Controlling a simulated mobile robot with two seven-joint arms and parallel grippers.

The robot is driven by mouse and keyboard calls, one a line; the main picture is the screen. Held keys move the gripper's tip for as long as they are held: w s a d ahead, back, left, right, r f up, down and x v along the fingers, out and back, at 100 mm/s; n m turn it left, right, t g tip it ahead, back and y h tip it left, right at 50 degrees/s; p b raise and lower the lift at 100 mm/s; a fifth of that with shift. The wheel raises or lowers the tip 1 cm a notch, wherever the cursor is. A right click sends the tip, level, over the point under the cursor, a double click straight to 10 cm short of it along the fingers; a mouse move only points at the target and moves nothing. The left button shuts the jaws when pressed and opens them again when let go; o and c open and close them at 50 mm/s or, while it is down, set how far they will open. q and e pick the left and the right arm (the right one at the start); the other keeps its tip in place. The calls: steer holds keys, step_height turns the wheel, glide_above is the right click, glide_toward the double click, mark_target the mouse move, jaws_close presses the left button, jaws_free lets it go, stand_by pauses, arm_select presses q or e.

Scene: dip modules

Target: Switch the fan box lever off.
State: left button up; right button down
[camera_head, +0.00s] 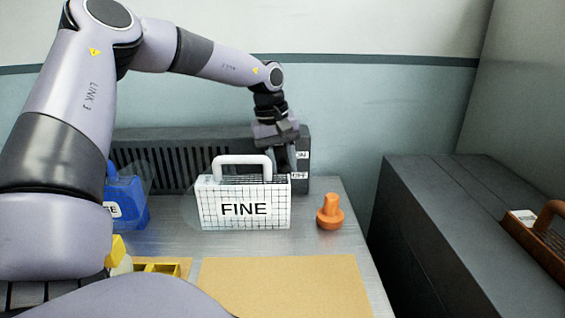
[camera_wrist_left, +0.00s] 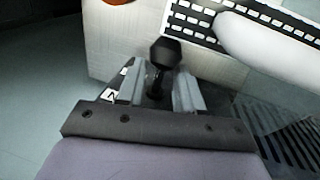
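The fan box (camera_head: 157,165) is a long dark grey box with vertical slots at the back of the table. Its right end carries an ON label (camera_head: 302,155) above an OFF label (camera_head: 299,176). My left gripper (camera_head: 284,160) points down at that end, next to the labels. In the left wrist view, the black lever (camera_wrist_left: 164,56) with its knob stands between the two grey fingers of my left gripper (camera_wrist_left: 160,90). The fingers look apart, with small gaps beside the lever stem. In the head view the gripper hides the lever. My right gripper is out of view.
A white gridded FINE basket (camera_head: 243,209) with a raised handle stands just in front of the gripper. An orange knob-shaped piece (camera_head: 330,212) stands to its right. A blue container (camera_head: 125,200) is at left, and a tan mat (camera_head: 285,285) lies in front.

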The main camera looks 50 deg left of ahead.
arm_select(q)
jaws_close()
steer(key=shift+s+d+f, duration=0.1)
stand_by(1.3)
